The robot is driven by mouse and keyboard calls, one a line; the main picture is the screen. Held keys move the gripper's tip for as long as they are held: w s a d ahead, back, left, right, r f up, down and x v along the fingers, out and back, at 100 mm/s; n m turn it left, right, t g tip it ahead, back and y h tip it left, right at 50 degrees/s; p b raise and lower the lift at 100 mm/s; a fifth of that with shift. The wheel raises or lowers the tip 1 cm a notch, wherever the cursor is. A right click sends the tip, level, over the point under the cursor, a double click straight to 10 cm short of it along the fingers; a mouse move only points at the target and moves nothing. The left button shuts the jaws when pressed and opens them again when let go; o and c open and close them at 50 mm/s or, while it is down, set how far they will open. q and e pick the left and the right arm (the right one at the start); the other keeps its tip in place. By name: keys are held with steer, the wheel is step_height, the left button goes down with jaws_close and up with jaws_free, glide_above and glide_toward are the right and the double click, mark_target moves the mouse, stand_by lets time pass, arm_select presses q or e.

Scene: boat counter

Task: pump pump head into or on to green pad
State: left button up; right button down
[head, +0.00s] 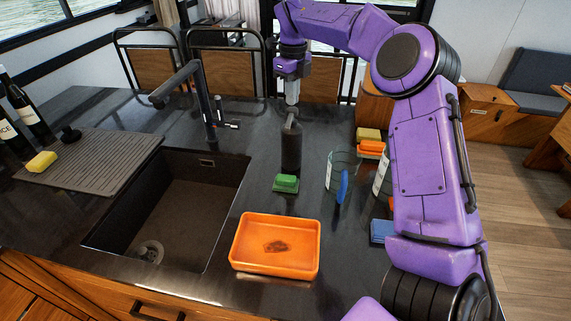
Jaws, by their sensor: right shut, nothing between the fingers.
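A dark soap pump bottle (291,147) stands upright on the counter behind the green pad. Its pump head (291,117) is at the top, just under my right gripper (292,98). The right gripper points straight down and is shut with nothing in it; I cannot tell whether its tips touch the pump head. The green pad (287,183) lies on the counter in front of the bottle. My left gripper is not in view.
An orange tray (240,245) with a dark stain stands in front. The sink (175,205) and black faucet (205,105) are left. A glass container (340,172) with a blue-handled brush (343,187) and stacked sponges (370,147) stand right, near my right arm.

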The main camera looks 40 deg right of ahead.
mark_target(292, 109)
steer(key=shift+s, duration=0.1)
stand_by(0.3)
steer(key=shift+f, duration=0.1)
steer(key=shift+f+b, duration=1.05)
steer(key=shift+f, duration=0.4)
steer(key=shift+r, duration=0.1)
step_height(292, 109, up, 3)
steer(key=p, duration=0.3)
steer(key=shift+p, duration=0.4)
